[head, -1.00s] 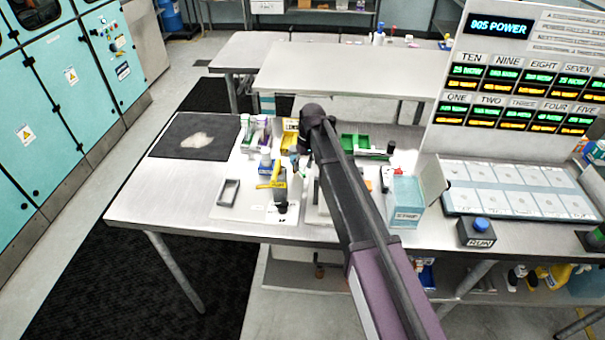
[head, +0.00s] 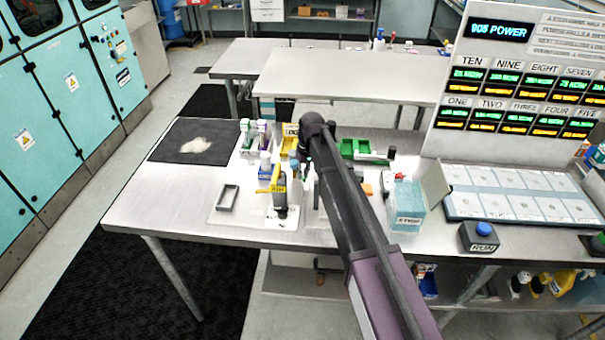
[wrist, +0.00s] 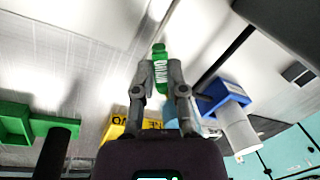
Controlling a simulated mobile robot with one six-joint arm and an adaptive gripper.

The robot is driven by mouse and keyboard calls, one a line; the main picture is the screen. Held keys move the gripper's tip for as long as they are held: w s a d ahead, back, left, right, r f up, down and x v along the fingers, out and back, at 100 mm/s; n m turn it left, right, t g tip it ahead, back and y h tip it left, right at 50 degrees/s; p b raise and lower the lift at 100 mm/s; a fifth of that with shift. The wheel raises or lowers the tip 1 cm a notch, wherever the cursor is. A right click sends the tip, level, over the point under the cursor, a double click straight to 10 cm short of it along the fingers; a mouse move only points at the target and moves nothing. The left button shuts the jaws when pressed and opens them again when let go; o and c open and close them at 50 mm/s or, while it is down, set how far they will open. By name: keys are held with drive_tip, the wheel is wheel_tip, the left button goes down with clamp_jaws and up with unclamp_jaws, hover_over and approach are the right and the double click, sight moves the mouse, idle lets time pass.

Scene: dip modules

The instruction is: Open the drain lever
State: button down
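A yellow lever-like handle (head: 272,189) shows in the head view on a dark upright fixture (head: 281,207), which stands on a light plate. I cannot tell for certain that it is the drain lever. In the head view my arm crosses the bench just right of it and hides most of my gripper. In the wrist view my gripper (wrist: 161,68) has its two fingers apart. A green bottle (wrist: 160,72) shows in line with the gap, and I see no finger clearly touching it. I cannot make out the lever in the wrist view.
A teal-and-white box (head: 406,204) and a RUN button box (head: 482,237) stand to the right. The bench's front left is clear.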

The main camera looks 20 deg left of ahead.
drive_tip(key=shift+w+n, duration=0.1)
drive_tip(key=shift+n, duration=0.2)
drive_tip(key=n, duration=0.1)
drive_tip(key=w+n, duration=0.1)
drive_tip(key=n, duration=0.2)
drive_tip(key=shift+w+d+n+g+h, duration=0.15)
drive_tip(key=shift+w+n+g+h, duration=0.15)
drive_tip(key=shift+n, duration=0.1)
drive_tip(key=shift+w+n+h, duration=0.2)
drive_tip(key=shift+w+n, duration=0.15)
drive_tip(key=shift+n, duration=0.75)
drive_tip(key=shift+w+n+h, duration=0.2)
drive_tip(key=shift+w+n, duration=0.1)
drive_tip(key=shift+n, duration=0.8)
drive_tip(key=c, duration=0.7)
unclamp_jaws()
drive_tip(key=shift+w, duration=0.1)
